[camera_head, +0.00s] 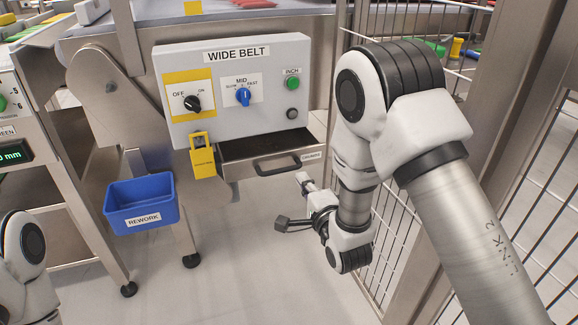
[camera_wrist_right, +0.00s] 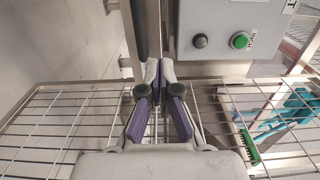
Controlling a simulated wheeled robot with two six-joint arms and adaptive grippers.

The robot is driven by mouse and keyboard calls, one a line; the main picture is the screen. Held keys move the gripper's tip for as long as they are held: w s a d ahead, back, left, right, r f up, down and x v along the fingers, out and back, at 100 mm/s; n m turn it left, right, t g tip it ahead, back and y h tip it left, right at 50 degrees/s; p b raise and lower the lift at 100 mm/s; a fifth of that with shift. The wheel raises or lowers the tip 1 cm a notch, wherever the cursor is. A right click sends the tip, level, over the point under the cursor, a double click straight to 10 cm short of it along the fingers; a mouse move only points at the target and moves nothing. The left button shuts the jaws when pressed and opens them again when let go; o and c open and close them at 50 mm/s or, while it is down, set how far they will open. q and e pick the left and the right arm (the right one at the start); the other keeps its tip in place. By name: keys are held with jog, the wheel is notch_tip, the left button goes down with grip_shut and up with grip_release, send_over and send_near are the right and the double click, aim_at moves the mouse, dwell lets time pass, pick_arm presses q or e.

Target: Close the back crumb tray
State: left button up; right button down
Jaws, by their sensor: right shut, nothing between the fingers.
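A crumb tray (camera_head: 262,146) sits below the grey WIDE BELT control box in the head view. It is pulled out, with its dark inside showing behind a front with a black handle (camera_head: 278,166). A small label at the right end of the front is too small to read surely. My right gripper (camera_head: 303,179) is just right of and below that front, apart from the handle in the picture. In the wrist view the right gripper (camera_wrist_right: 160,68) is shut and empty, its fingertips beside an upright metal edge. My left gripper is out of view; only its arm shows at lower left.
The control box (camera_head: 235,85) overhangs the tray. A blue REWORK bin (camera_head: 142,203) and a yellow padlock-like tag (camera_head: 203,156) hang to the left. A wire mesh fence (camera_head: 392,245) stands close on the right, near my right arm. The floor below the tray is clear.

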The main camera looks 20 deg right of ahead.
aim_at(285, 153)
jog(key=w+b, duration=0.2)
jog(key=w, duration=0.3)
jog(key=w+b, duration=0.1)
jog(key=w, duration=0.4)
jog(key=shift+a+f+b, duration=0.15)
jog(key=shift+a+b, duration=0.05)
jog(key=shift+b, duration=0.2)
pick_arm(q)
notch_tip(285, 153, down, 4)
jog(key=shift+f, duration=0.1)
pick_arm(e)
jog(key=shift+w, duration=0.1)
